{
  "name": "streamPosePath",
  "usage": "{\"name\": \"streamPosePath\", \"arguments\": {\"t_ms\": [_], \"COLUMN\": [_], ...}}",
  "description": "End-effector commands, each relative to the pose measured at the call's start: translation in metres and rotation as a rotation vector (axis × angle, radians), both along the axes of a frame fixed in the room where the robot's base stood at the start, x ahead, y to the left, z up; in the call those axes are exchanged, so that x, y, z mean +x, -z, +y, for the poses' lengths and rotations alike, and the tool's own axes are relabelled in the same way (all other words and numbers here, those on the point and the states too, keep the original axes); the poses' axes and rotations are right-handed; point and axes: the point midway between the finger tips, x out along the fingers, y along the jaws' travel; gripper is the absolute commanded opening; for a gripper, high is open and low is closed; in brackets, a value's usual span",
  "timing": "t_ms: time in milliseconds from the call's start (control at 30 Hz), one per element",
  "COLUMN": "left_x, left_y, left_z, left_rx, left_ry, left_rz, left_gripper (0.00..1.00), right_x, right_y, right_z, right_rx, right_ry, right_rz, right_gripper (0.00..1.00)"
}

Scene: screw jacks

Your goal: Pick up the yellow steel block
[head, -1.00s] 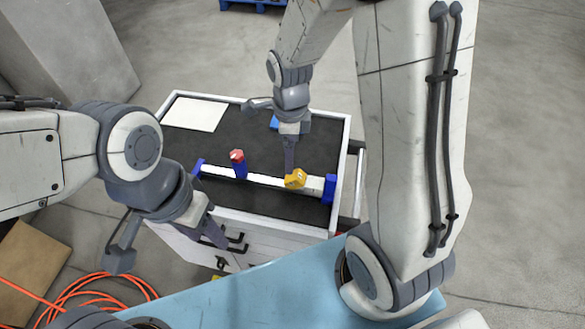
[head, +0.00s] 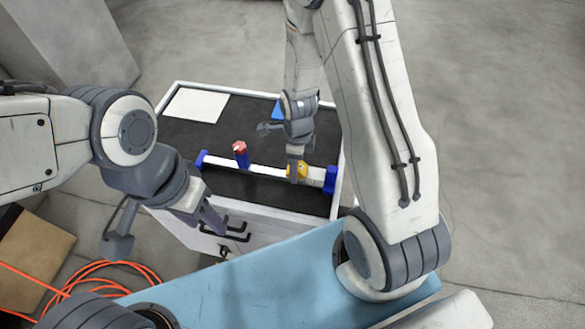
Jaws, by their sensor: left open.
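The yellow steel block (head: 302,170) sits on a white bar (head: 260,169) toward its right end, partly hidden by a finger of my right gripper. My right gripper (head: 281,155) points down over the cart top with its fingers apart. One finger reaches down at the block's left side; I cannot tell if it touches. The other finger is farther left and back. My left gripper (head: 166,238) is open and empty in front of the cart's left side, well away from the block.
Blue supports (head: 330,180) hold the bar's ends. A red-topped blue piece (head: 241,153) stands near its middle. A white sheet (head: 196,105) and a blue item (head: 277,110) lie behind on the dark cart top (head: 180,136). Orange cable (head: 100,285) lies on the floor.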

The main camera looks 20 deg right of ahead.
Motion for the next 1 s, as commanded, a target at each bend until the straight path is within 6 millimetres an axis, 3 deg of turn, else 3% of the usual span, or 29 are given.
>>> {"name": "streamPosePath", "arguments": {"t_ms": [300,367,533,1000], "left_x": [-0.0001,-0.0001,-0.0001,0.0], "left_y": [-0.0008,-0.0008,-0.0008,0.0001], "left_z": [0.0,0.0,0.0,0.0], "left_rx": [0.0,0.0,0.0,0.0], "left_ry": [0.0,0.0,0.0,0.0], "left_rz": [0.0,0.0,0.0,0.0], "left_gripper": [0.5,0.5,0.5,0.5], "right_x": [0.0007,0.0007,0.0007,0.0014], "right_y": [0.0061,0.006,0.0058,0.0025], "right_z": [0.001,0.0011,0.0013,0.0012], "right_rx": [0.0,0.0,0.0,0.0], "right_ry": [-0.002,-0.002,-0.002,-0.002], "right_rz": [-0.002,-0.001,-0.001,-0.004], "right_gripper": [0.86,0.67,0.02,0.0]}}
